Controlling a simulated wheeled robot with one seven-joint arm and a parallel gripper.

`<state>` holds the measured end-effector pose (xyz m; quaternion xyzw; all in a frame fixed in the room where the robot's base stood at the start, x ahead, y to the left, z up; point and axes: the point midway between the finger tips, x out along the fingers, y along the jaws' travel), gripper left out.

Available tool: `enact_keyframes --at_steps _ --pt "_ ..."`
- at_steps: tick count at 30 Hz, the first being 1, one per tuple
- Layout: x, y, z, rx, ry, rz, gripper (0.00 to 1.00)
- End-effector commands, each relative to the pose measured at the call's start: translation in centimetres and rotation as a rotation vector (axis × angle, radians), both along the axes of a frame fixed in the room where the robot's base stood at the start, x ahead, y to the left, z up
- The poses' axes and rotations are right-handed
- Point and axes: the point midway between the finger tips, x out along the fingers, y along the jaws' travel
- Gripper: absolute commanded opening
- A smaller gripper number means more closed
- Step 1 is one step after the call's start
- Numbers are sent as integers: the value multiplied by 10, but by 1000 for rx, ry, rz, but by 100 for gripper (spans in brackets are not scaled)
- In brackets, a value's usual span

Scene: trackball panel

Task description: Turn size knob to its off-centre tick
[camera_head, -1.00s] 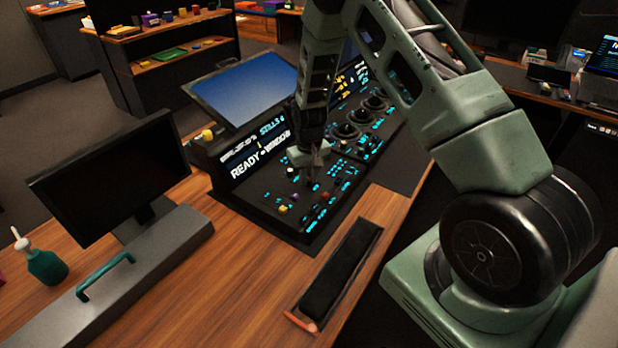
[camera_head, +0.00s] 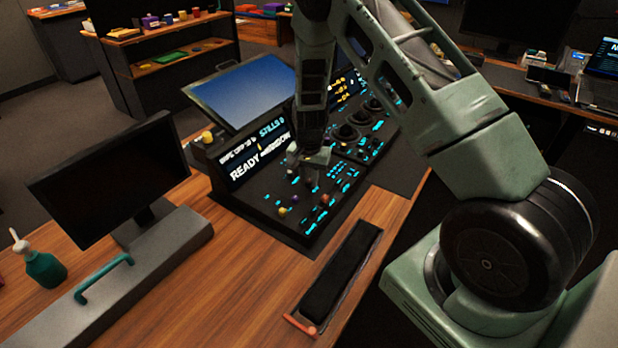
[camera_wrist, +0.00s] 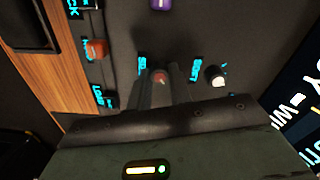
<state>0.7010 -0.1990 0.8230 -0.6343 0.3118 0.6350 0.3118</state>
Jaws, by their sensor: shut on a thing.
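The size knob (camera_wrist: 160,77) is a small round knob with a reddish top, beside a cyan label that seems to read SIZE, in the wrist view. My gripper (camera_wrist: 161,88) is shut on it, one finger on each side. The fingers cover most of its sides, and I cannot make out its tick marks or which way it points. In the head view my gripper (camera_head: 312,180) is down at the front part of the black control panel (camera_head: 262,212), and the knob is hidden there.
In the head view a tilted screen (camera_head: 245,88) stands behind the panel. A black wrist rest (camera_head: 340,270) lies in front.

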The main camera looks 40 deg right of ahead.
Motion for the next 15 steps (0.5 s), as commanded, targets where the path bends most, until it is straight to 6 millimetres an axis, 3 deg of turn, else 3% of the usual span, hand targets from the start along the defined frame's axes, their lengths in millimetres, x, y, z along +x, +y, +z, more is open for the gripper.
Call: enact_keyframes --at_steps 15 --pt "2 0 1 -1 -5 -48 0"
